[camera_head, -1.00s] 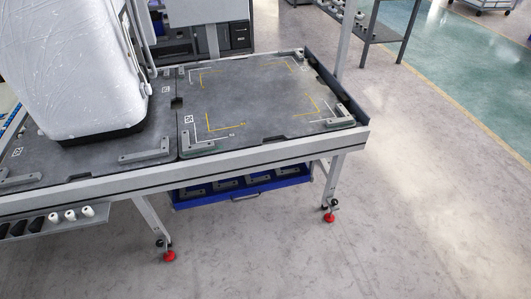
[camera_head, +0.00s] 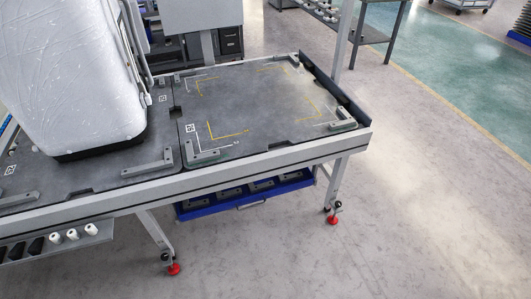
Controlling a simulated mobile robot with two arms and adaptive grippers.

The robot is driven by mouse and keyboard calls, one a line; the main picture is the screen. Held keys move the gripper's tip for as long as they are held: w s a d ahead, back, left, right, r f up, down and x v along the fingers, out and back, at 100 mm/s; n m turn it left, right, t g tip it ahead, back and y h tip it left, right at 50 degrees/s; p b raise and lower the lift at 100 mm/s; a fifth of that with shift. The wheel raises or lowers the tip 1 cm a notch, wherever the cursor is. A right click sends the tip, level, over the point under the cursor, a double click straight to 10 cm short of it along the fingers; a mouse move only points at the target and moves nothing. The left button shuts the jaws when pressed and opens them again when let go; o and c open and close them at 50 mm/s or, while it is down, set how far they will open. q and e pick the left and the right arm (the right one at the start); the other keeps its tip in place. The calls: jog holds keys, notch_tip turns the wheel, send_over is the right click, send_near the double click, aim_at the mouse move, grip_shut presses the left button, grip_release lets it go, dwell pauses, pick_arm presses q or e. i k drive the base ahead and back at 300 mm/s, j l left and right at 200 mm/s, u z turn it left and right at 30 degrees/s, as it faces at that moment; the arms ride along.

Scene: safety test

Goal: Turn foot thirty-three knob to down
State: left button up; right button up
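The workbench (camera_head: 240,165) stands on pale metal legs with red feet. One red foot (camera_head: 173,269) is under the front leg at the lower middle, with a dark knob (camera_head: 166,257) just above it. Another red foot (camera_head: 332,220) is under the right leg, with a dark knob (camera_head: 337,205) above it. I cannot read any number on the feet, and I cannot tell which way either knob is turned. Neither of my grippers is in view.
A large white wrapped block (camera_head: 75,75) stands on the bench's left part. Grey corner brackets (camera_head: 148,163) sit on the top. A blue drawer (camera_head: 245,197) hangs below. White and black cylinders (camera_head: 72,234) lie on a low shelf at left. The floor at right is clear.

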aim_at(165, 257)
jog(key=j+z, duration=0.35)
jog(key=j, duration=0.95)
jog(key=k, duration=0.05)
